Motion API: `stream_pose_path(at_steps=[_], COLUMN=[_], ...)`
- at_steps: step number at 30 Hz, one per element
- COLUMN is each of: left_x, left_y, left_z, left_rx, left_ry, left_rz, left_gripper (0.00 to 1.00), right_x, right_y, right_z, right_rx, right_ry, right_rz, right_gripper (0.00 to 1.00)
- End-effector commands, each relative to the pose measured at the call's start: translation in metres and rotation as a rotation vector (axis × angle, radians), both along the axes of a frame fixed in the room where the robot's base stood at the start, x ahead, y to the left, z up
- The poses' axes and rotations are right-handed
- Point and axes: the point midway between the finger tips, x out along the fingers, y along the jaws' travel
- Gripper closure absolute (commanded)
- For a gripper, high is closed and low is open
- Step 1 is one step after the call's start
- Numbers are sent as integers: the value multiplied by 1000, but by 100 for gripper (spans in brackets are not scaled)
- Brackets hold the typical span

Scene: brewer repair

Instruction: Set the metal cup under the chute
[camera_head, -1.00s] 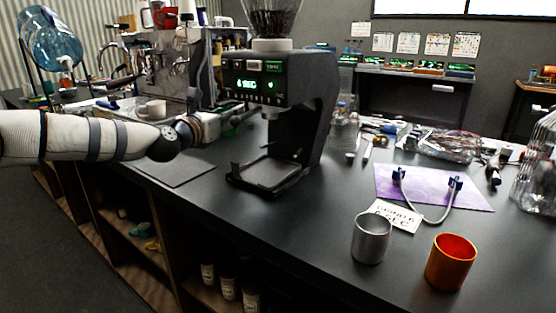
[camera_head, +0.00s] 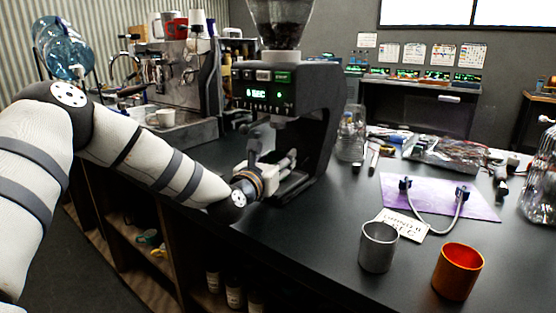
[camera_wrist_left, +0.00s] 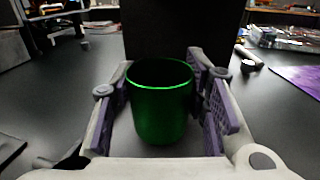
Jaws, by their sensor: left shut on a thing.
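A plain grey metal cup (camera_head: 377,247) stands upright on the dark counter at the front right. The black grinder (camera_head: 300,105) stands mid-counter, with its chute area under the head partly hidden by my left gripper (camera_head: 270,162). That gripper reaches into the space above the grinder's base. In the left wrist view, its purple-padded fingers are shut on a glossy green cup (camera_wrist_left: 161,105), held upright in front of a dark upright panel. The green cup is hard to make out in the head view. My right gripper does not show.
An orange cup (camera_head: 458,270) stands beside the grey cup. A lettered card (camera_head: 402,223) and a purple mat (camera_head: 438,197) with a curved tube lie behind them. An espresso machine (camera_head: 185,90) stands at the left. The counter right of the grinder has free room.

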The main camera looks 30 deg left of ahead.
Motion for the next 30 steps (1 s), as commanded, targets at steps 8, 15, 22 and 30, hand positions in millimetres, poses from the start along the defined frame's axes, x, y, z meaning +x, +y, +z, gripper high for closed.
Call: stream_pose_path(at_steps=[8,15,22,30], left_x=[0,0,-26,-84], left_y=[0,0,-4,-13], left_z=[-4,-3,5,5], left_rx=[0,0,-5,-4], left_ry=[1,1,-3,-6], left_rz=[0,-1,-1,0], left_gripper=[39,39,39,39], right_x=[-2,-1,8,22], right_y=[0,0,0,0], right_z=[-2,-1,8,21], right_rx=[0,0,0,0], right_ry=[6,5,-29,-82], right_rz=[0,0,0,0], right_gripper=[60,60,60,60])
